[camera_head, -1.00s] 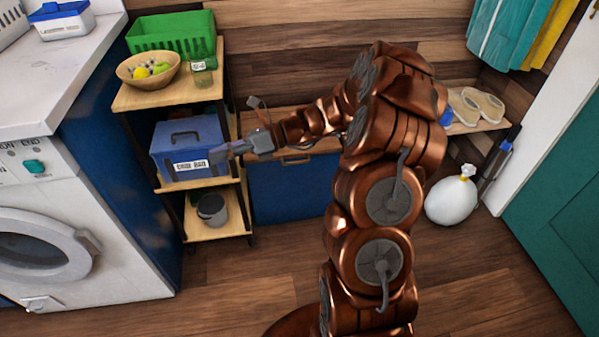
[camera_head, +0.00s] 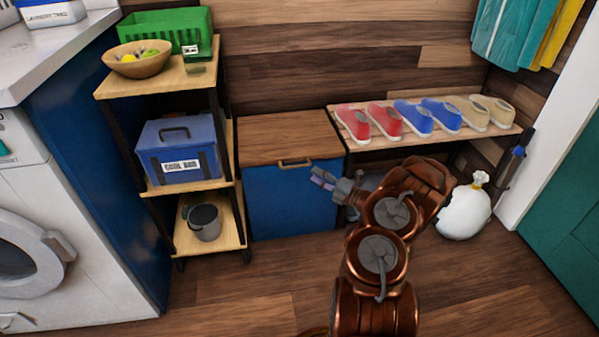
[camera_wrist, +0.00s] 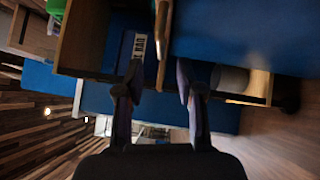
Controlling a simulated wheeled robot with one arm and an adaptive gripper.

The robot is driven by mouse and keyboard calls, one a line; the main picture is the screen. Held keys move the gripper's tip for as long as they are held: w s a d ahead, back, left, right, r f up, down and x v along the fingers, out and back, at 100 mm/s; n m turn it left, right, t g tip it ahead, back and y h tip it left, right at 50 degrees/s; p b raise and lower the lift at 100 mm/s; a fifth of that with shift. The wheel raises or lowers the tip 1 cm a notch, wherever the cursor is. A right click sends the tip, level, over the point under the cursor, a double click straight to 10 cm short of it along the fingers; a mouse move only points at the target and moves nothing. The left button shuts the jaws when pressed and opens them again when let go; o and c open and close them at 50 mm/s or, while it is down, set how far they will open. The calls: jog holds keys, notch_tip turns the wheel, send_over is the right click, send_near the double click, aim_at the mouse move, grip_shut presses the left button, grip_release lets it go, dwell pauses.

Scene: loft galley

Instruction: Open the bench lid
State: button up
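The bench (camera_head: 290,200) is a blue box against the back wall, between the shelf trolley and the shoe rack. Its wooden lid (camera_head: 285,132) lies flat and closed, with a wooden handle (camera_head: 295,163) at its front edge. My gripper (camera_head: 318,178) is in front of the bench, just right of and slightly below the handle in the head view, and looks apart from it. A broad blue panel (camera_wrist: 245,35) fills the upper right there, probably the bench front.
The trolley (camera_head: 215,178) at left carries a blue cool bag (camera_head: 180,150), a bowl, a green basket and a grey bucket. The rack (camera_head: 440,134) at right holds several shoes. A white bag (camera_head: 464,210) sits on the floor at right. Floor before the bench is clear.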

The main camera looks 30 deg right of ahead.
aim_at(299, 166)
jog(key=shift+b+x, duration=1.2)
jog(key=shift+x, duration=2.6)
jog(key=shift+d, duration=0.1)
grip_shut()
